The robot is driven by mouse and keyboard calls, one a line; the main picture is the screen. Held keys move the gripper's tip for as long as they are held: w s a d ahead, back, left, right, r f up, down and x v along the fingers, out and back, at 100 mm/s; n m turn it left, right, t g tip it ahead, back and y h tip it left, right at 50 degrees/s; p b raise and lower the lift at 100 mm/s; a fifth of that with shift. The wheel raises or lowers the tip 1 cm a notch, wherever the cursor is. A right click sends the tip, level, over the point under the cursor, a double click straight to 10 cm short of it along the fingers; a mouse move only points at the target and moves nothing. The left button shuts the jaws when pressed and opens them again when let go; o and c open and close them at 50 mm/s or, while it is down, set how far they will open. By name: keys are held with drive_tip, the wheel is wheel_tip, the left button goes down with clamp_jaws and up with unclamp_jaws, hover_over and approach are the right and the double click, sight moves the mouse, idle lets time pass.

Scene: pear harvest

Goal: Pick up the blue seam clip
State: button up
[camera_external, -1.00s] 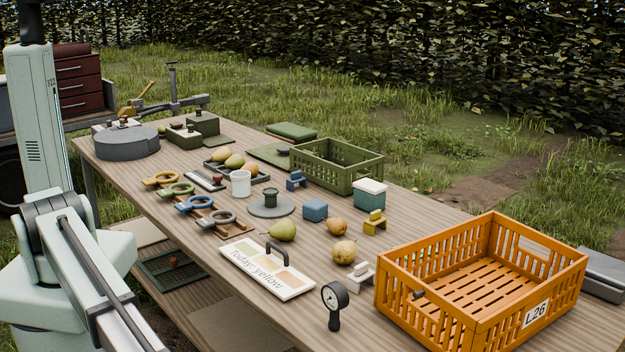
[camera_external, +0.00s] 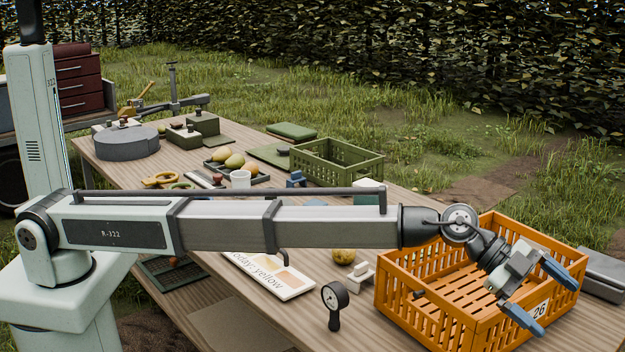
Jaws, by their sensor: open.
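The blue seam clip (camera_external: 296,180) is small and stands on the wooden table, left of the green crate's front corner. It shows just above my outstretched arm, which crosses the picture in front of the table's middle. My gripper (camera_external: 558,308) has two blue fingers spread apart with nothing between them. It appears over the right side of the orange crate in the picture, far to the right of the clip and clear of it.
The orange crate (camera_external: 395,310) stands at the table's right end. A green crate (camera_external: 350,170) is right of the clip.

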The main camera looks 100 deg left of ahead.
drive_tip(key=w+a+y, duration=0.1)
drive_tip(key=a+y, duration=0.2)
drive_tip(key=a, duration=2.8)
drive_tip(key=s+a+f+g+y, duration=0.1)
drive_tip(key=s+a, duration=0.3)
drive_tip(key=a, duration=0.8)
drive_tip(key=s+a+f+g+y, duration=0.15)
drive_tip(key=s+a, duration=0.25)
drive_tip(key=a, duration=0.8)
drive_tip(key=s+a+g, duration=0.1)
drive_tip(key=s+a, duration=0.5)
drive_tip(key=a, duration=0.2)
drive_tip(key=s+a+f+n+g+y, duration=0.1)
drive_tip(key=s+a, duration=0.6)
drive_tip(key=a, duration=0.2)
drive_tip(key=s+a+f+n+g+y, duration=0.1)
drive_tip(key=s+a+g, duration=0.1)
drive_tip(key=s+a, duration=0.5)
drive_tip(key=shift+s+a, duration=0.1)
drive_tip(key=shift+a, duration=0.65)
drive_tip(key=s+a+n+g, duration=0.1)
drive_tip(key=s+a+g, duration=0.1)
drive_tip(key=s+a, duration=0.95)
drive_tip(key=n+g, duration=0.2)
hover_over(296, 178)
drive_tip(key=f, duration=1)
drive_tip(key=a+f, duration=0.1)
drive_tip(key=f, duration=0.3)
drive_tip(key=shift+f, duration=0.2)
drive_tip(key=c, duration=1)
